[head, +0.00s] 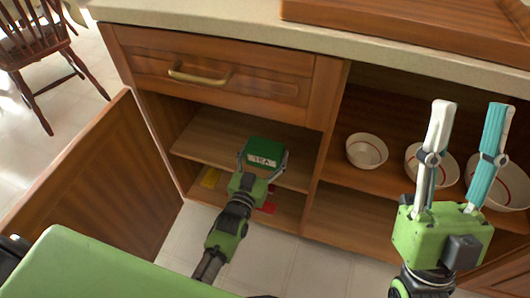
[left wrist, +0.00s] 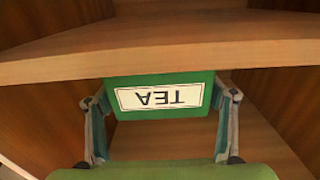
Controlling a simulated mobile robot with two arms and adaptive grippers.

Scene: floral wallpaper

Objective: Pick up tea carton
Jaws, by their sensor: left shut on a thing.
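The tea carton (head: 265,152) is a green box with a white label reading TEA. It is at the open left cabinet, at the level of the middle shelf (head: 225,140). My left gripper (head: 263,160) is shut on the carton, one finger on each side. In the left wrist view the carton (left wrist: 160,78) sits between the fingers, label upside down, in front of the shelf edge. My right gripper (head: 468,112) is open and empty, raised at the right with its fingers pointing up.
Several white bowls with red rims, one of them a small bowl (head: 367,151), stand on the right shelf. The open cabinet door (head: 98,190) is at the left, below a closed drawer (head: 215,70). A chair (head: 35,45) stands farther back.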

